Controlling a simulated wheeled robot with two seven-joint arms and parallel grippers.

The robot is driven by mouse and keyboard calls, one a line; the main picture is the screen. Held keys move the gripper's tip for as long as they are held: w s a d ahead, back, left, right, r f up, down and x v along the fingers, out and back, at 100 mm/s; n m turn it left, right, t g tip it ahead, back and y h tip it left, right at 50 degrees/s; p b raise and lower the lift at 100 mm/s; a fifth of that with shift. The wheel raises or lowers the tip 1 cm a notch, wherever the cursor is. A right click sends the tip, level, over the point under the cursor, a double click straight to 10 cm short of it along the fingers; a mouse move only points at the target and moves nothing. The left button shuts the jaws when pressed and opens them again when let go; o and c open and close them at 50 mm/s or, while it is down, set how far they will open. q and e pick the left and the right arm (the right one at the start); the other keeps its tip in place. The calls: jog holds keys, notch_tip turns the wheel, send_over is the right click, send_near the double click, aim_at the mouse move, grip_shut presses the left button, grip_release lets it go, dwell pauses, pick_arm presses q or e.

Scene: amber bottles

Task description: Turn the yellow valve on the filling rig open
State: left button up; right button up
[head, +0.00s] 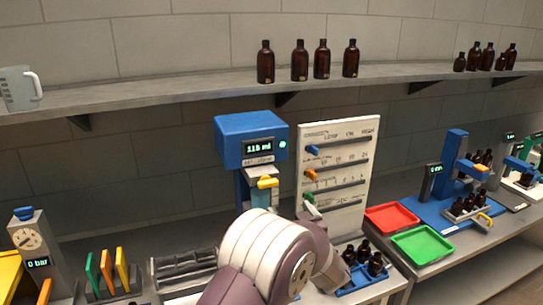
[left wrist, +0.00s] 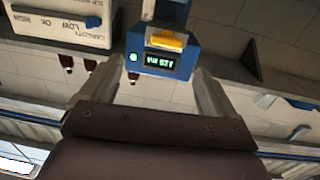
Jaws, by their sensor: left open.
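The filling rig (head: 240,133) is a blue unit with a lit display reading about 115 ml, standing on the bench at mid picture. Its yellow valve (head: 267,183) is a short bar lying roughly crosswise below the blue head. In the left wrist view, the rig's blue head (left wrist: 137,44) and the yellow valve (left wrist: 168,40) appear upside down, ahead of my left gripper (left wrist: 160,70). That gripper is open, with empty space between its two pale fingers; it looks apart from the valve. In the head view my own arm hides most of the gripper. My right gripper is not in view.
A white panel (head: 350,150) with coloured levers stands just right of the rig. Red (head: 392,216) and green (head: 423,243) trays lie further right, and a blue crate (head: 372,287) of bottles sits in front. A shelf (head: 180,91) with amber bottles runs above.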

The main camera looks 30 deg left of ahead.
aim_at(269, 185)
pick_arm(q)
jog(key=shift+n+g+y, duration=0.3)
jog(key=shift+y, duration=0.3)
jog(key=p+x, duration=0.1)
jog(key=x, duration=0.2)
jog(key=p+x, duration=0.2)
jog(key=x, duration=0.1)
jog(key=r+p+x, duration=0.1)
jog(key=x, duration=0.2)
jog(key=shift+w+a+p, duration=0.15)
jog(key=shift+w+p, duration=0.05)
jog(key=shift+p, duration=0.15)
jog(key=p+x, duration=0.1)
jog(key=x, duration=0.1)
jog(key=shift+a, duration=0.4)
jog(key=shift+a+f, duration=0.1)
jog(key=shift+a, duration=0.3)
jog(key=shift+w+d+f, duration=0.1)
jog(key=shift+w+f, duration=0.05)
jog(key=shift+w, duration=0.25)
jog(key=shift+c, duration=0.3)
jog(key=c, duration=1)
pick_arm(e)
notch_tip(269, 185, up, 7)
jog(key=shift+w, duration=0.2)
